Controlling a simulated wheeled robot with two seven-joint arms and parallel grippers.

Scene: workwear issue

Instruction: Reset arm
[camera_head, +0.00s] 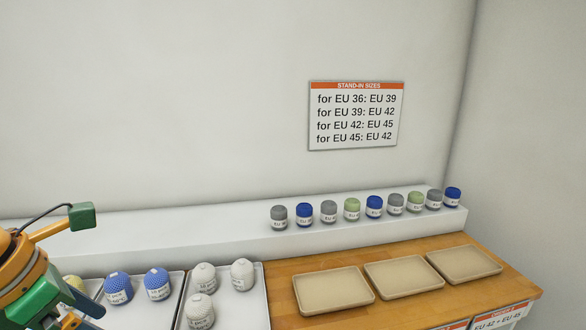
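Part of my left arm, with orange and green parts, shows at the lower left. My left gripper (75,311) is at its lower end, in front of the left tray, and is cut off by the bottom edge; its opening is not clear. A green block on an orange stalk sticks up from this arm. My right gripper is out of view.
Blue bundles (118,288) and white bundles (242,274) sit in two metal trays (257,308). Three empty beige trays (333,290) lie on the wooden top (280,286). Several small capped rolls (328,211) stand on the white ledge (160,235). A size sign (356,116) hangs on the wall.

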